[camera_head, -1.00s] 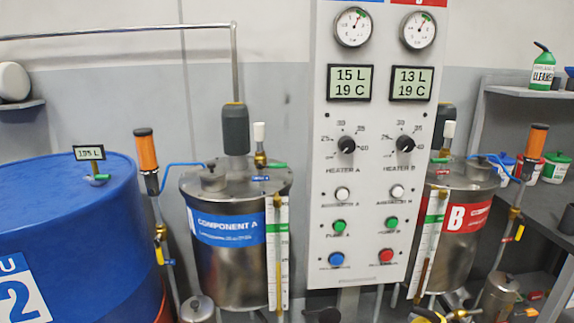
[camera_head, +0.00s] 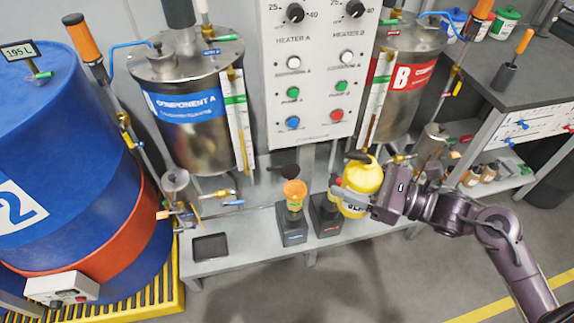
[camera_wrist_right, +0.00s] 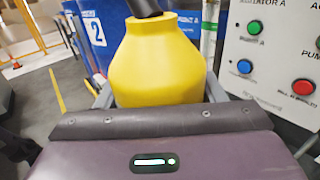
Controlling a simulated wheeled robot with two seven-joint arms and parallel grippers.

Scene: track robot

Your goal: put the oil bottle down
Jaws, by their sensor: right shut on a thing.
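The yellow oil bottle (camera_head: 362,178) with a dark spout is in my right gripper (camera_head: 364,200), in front of the control panel and at the right part of the low grey bench. It stands upright; I cannot tell whether its base touches the bench. In the right wrist view the bottle (camera_wrist_right: 158,62) fills the middle, with the fingers (camera_wrist_right: 160,98) on both sides of it. My right arm comes in from the lower right. My left gripper is not in view.
The low bench (camera_head: 255,250) holds a dark flat tray (camera_head: 210,247) and two black stands, one with an orange-topped cup (camera_head: 295,193). The blue drum (camera_head: 70,150) stands left. Component tanks (camera_head: 190,100) stand behind. A shelf unit (camera_head: 520,125) is right. The bench front has free room.

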